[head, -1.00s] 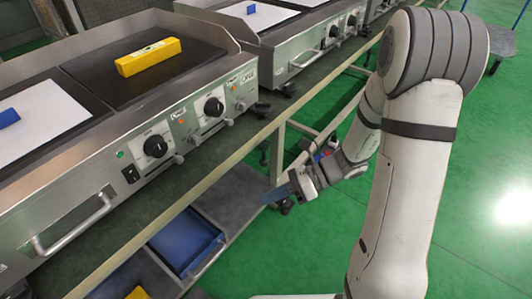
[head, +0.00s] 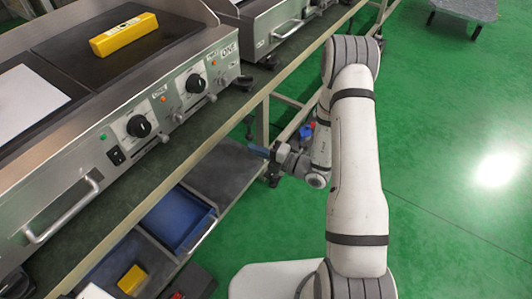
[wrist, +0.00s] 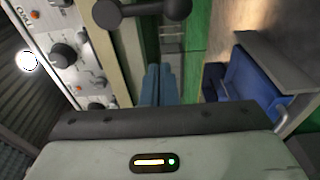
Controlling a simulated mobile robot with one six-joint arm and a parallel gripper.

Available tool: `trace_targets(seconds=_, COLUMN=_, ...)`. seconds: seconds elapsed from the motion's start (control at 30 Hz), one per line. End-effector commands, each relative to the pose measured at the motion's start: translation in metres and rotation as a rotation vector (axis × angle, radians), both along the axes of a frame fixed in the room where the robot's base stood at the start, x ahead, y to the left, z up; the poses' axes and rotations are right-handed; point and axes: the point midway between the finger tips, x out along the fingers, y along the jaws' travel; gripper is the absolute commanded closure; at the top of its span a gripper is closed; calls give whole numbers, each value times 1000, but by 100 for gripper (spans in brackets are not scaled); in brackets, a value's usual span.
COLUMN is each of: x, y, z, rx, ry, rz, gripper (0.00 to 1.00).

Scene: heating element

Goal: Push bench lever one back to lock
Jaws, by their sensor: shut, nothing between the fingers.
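My gripper (head: 258,151) is in front of the bench edge, below the appliance's control panel. Its blue fingers are together and empty; they also show at the centre of the wrist view (wrist: 158,85). The steel heating appliance (head: 60,170) has black dials and small levers on its front. One lever (head: 165,138) is by the nearer dial (head: 138,126), another (head: 211,98) by the farther dial (head: 195,83). My gripper is apart from both. I cannot tell which one is lever one. A dark bar with round ends (wrist: 140,9) crosses the top of the wrist view.
A yellow block (head: 124,34) lies on the hot plate. The dark bench top (head: 190,150) runs below the panel. A blue tray (head: 178,220) and a yellow item (head: 131,279) are on the lower shelf. Green floor (head: 450,200) is open at right.

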Motion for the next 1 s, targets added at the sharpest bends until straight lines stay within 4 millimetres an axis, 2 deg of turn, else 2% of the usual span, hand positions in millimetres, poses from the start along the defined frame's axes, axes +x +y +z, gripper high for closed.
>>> trace_targets(seconds=0.1, x=12, y=23, z=-2, rx=-2, ry=-3, rz=6, gripper=100)
trace_targets(seconds=0.27, x=26, y=47, z=-1, rx=-1, ry=-5, rz=6, gripper=100)
trace_targets(seconds=0.4, x=40, y=30, z=-2, rx=-2, ry=-5, rz=-1, gripper=100)
trace_targets(seconds=0.6, x=51, y=18, z=0, rx=-2, ry=-3, rz=2, gripper=100)
trace_targets(seconds=1.0, x=52, y=15, z=1, rx=-3, ry=-4, rz=3, gripper=100)
